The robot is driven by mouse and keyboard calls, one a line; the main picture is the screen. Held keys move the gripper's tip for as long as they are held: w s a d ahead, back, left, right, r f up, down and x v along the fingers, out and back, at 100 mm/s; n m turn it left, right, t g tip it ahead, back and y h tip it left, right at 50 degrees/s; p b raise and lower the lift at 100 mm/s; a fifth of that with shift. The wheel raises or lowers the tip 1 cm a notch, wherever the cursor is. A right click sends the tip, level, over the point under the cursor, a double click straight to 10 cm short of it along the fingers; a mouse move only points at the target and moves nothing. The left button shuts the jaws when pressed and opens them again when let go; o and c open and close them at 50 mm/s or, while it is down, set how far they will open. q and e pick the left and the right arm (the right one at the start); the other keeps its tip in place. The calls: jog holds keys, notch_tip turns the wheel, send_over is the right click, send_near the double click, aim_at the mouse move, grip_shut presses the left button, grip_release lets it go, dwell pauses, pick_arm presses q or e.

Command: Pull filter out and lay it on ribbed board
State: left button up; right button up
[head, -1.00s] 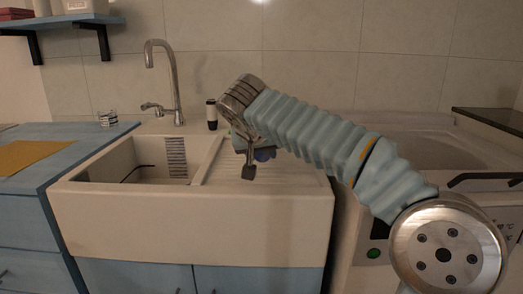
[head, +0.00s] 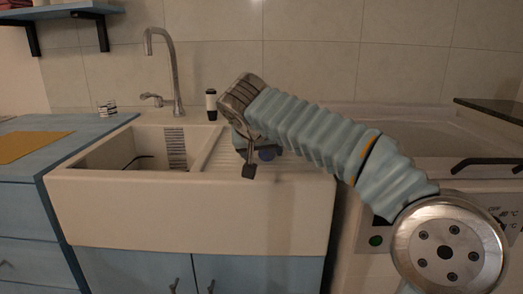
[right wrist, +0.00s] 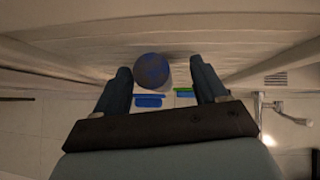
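My right gripper (head: 250,170) reaches over the ribbed draining board (head: 300,181) to the right of the sink bowl. In the right wrist view its two dark fingers (right wrist: 163,88) stand apart, open. A dark blue round thing (right wrist: 152,70) shows between them, nearer one finger, with a gap on the other side. It shows in the head view as a small blue patch (head: 267,154) behind the gripper, mostly hidden. I cannot tell whether it touches a finger. No part is clearly recognisable as the filter. My left gripper is not in view.
Small blue (right wrist: 148,101) and green (right wrist: 185,92) pieces lie beyond the fingers. A black-and-white bottle (head: 211,104) stands at the back of the sink, by the tap (head: 175,75). The sink bowl (head: 130,150) is left. A striped cup (head: 106,107) stands on the blue counter.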

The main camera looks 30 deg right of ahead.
jog(key=shift+a, duration=0.1)
jog(key=p+v, duration=0.1)
jog(key=v, duration=1.2)
jog(key=shift+s+r+p, duration=0.2)
jog(key=shift+r+p, duration=0.1)
